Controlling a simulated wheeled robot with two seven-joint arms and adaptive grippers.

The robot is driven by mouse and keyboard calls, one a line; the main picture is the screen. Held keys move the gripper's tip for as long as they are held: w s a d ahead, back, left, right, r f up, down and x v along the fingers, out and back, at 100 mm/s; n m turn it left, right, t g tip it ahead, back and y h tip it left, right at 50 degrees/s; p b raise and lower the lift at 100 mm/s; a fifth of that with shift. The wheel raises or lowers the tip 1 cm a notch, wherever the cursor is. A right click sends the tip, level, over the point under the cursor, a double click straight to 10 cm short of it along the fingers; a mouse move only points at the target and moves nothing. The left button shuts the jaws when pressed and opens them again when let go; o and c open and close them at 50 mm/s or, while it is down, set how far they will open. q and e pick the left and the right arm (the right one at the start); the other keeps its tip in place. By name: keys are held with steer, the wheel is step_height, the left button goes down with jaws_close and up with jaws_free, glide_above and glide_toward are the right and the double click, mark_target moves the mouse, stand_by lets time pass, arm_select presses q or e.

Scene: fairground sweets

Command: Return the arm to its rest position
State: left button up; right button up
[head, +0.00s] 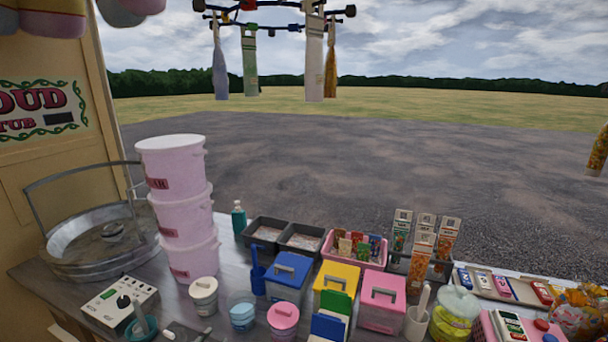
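Neither of my arms nor grippers shows in the head view. The view looks over a counter (232,262) full of fairground sweets gear, and no arm crosses it. Whether either gripper is open or shut, or holds anything, cannot be seen.
A metal candyfloss pan (75,262) and stacked pink tubs (172,160) stand at left. Lidded boxes, blue (290,268), yellow (337,278) and pink (383,301), crowd the front. Grey trays (265,231) sit behind. Little counter is free.

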arm_select(q)
steer(key=s+f+n+g+h, duration=0.1)
steer(key=s+f+n+g, duration=0.1)
steer(key=s+f+g, duration=0.45)
steer(key=s+f+n+g, duration=0.15)
steer(key=s+f, duration=0.25)
steer(key=s, duration=0.5)
steer(key=s+f, duration=0.3)
steer(key=f, duration=3)
steer(key=s+a+f+g, duration=0.1)
steer(key=s+a+f, duration=0.1)
steer(key=s+f, duration=0.7)
steer(key=s+a+f+g, duration=0.1)
steer(key=s+a+f, duration=0.1)
steer(key=s+f, duration=0.8)
steer(key=s, duration=0.3)
